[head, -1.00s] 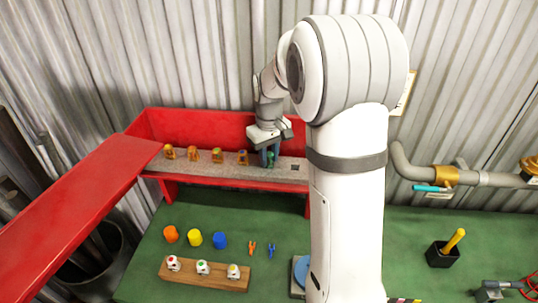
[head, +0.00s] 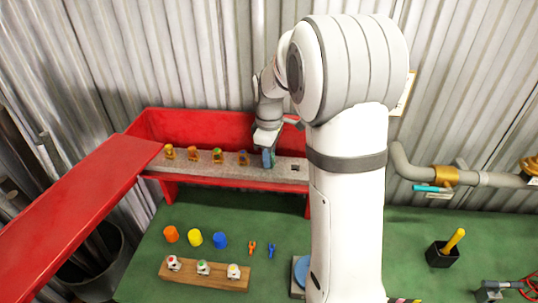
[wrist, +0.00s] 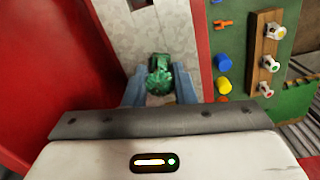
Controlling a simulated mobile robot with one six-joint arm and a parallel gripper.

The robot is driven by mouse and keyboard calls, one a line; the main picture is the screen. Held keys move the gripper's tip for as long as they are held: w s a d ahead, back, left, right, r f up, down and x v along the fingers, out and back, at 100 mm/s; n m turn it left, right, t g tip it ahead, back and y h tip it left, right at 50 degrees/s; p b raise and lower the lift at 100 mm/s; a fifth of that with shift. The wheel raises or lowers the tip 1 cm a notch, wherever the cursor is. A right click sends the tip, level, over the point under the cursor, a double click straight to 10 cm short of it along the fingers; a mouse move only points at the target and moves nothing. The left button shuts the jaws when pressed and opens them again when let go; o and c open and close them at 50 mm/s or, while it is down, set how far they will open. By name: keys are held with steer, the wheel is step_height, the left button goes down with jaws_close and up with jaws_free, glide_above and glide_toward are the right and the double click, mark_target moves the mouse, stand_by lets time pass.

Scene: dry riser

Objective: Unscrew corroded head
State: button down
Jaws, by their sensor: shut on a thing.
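The corroded head (wrist: 158,75), a rough green lump, sits between the two blue-grey fingers of my gripper (wrist: 160,86) in the wrist view. The gripper is shut on it. In the head view my gripper (head: 268,158) points down at the grey ledge of the red cabinet, at the right end of a row of brass-coloured heads. It hides the green head there. Whether the head is still seated on its outlet cannot be seen.
Several brass heads, one of them (head: 217,156), stand left of my gripper on the ledge (head: 275,178). A dark square (head: 294,167) lies to its right. On the green bench are coloured caps (head: 195,238) and a wooden rack (head: 205,274) with white-bodied heads.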

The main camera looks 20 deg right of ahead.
steer(key=n, duration=0.3)
steer(key=shift+n, duration=0.3)
steer(key=c, duration=1.1)
jaws_free()
